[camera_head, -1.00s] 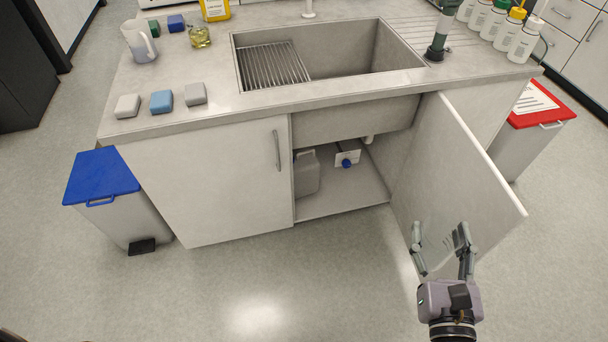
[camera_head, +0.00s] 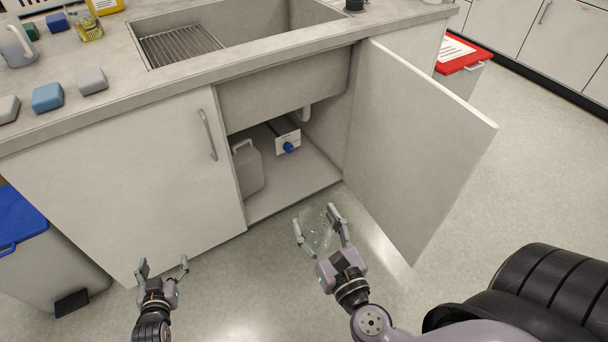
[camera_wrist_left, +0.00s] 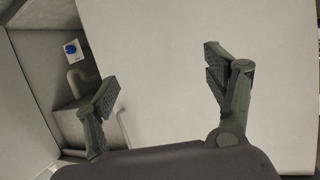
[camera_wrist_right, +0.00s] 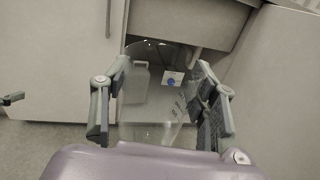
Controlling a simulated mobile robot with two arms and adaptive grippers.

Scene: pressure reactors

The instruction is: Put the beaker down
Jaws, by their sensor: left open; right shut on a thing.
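The clear glass beaker (camera_head: 320,238) is between the fingers of my right gripper (camera_head: 318,222), in front of the open sink cupboard and above the floor. In the right wrist view the beaker (camera_wrist_right: 150,108) is see-through, with faint markings on its right side, and the right gripper's fingers (camera_wrist_right: 160,100) are shut on its two sides. My left gripper (camera_head: 163,270) is open and empty, in front of the closed cupboard door at the left; its spread fingers also show in the left wrist view (camera_wrist_left: 160,85).
The cupboard's open door (camera_head: 415,150) stands just right of my right gripper. Inside the cupboard are a grey canister (camera_head: 248,168) and a box with a blue knob (camera_head: 284,138). The counter (camera_head: 100,108) holds sponges and a jug. A blue-lidded bin (camera_head: 40,250) stands left.

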